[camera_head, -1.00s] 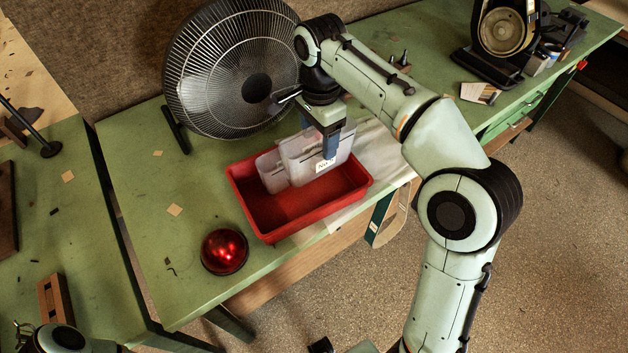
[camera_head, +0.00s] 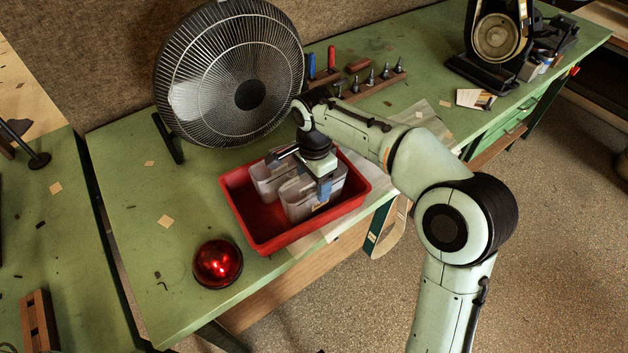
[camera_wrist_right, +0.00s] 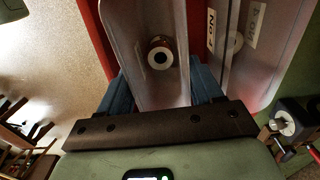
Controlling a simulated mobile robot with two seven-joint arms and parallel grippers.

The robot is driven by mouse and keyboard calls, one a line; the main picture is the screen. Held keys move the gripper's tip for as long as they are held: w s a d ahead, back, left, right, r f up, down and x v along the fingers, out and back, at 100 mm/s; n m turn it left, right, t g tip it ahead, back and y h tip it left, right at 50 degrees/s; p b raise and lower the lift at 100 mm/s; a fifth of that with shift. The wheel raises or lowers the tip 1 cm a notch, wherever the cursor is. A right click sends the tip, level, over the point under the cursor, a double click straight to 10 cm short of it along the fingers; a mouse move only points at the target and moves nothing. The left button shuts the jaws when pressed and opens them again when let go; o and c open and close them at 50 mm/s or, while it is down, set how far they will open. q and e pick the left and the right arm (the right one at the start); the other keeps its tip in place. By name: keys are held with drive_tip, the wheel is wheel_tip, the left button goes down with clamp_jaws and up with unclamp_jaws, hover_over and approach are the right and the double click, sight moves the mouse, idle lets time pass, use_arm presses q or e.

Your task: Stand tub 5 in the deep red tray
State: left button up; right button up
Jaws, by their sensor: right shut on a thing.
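The deep red tray (camera_head: 243,216) stands on the green bench near its front edge. My right gripper (camera_head: 322,186) points down over the tray, shut on a pale, translucent tub (camera_head: 304,208). This tub is inside the tray's walls and looks about upright; whether its base touches the floor is hidden. A second pale tub (camera_head: 262,182) stands beside it in the tray, to the left. In the right wrist view the blue fingers are at the held tub (camera_wrist_right: 140,85), with a round part showing inside it. My left gripper is out of view.
A large fan (camera_head: 228,75) stands close behind the tray. A red dome (camera_head: 218,263) sits at its front left. A wooden rack of small tools (camera_head: 372,84) is behind my right arm. The tray's left part has bare floor.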

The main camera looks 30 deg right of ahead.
drive_tip(key=shift+f, duration=0.15)
drive_tip(key=o, duration=1.3)
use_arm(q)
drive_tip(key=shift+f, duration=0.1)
use_arm(e)
drive_tip(key=shift+o, duration=0.2)
use_arm(q)
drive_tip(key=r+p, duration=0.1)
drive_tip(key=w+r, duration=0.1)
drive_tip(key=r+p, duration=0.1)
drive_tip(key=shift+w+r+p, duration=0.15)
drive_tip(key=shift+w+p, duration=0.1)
drive_tip(key=shift+p, duration=0.1)
use_arm(e)
wheel_tip(320, 180, up, 12)
